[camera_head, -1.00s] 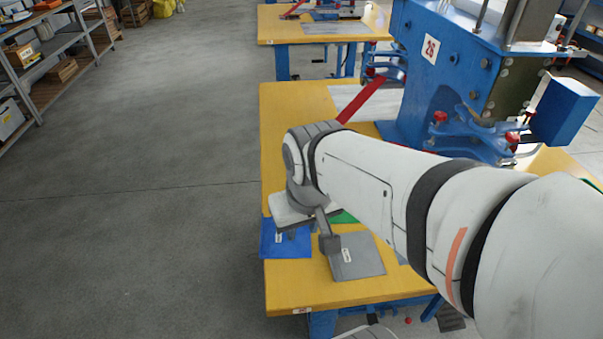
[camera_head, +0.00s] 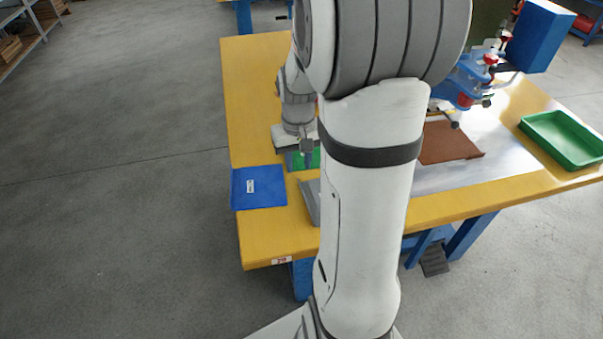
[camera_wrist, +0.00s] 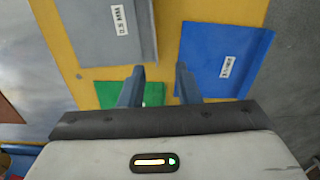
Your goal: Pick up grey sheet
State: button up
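The grey sheet (camera_wrist: 101,30) lies flat on the yellow table, with a white label, at the upper left of the wrist view. In the head view my arm hides most of it, and a strip of the grey sheet (camera_head: 309,202) shows left of the arm. My gripper (camera_wrist: 160,70) is open and empty, its two fingers apart. In the wrist view its fingertips lie below and right of the grey sheet, in front of the yellow gap between the sheets. How high it is above the table is hard to tell.
A labelled blue sheet (camera_wrist: 222,60) lies right of the grey one, near the table edge. A green sheet (camera_wrist: 153,95) lies partly behind my fingers. In the head view, a brown sheet (camera_head: 448,142) and a green tray (camera_head: 566,138) are at the right.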

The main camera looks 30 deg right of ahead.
aim_at(300, 184)
jog(key=f, duration=0.6)
jog(key=w+d+f+b, duration=0.1)
jog(key=f, duration=0.1)
jog(key=shift+f, duration=0.4)
jog(key=shift+c, duration=0.4)
grip_shut()
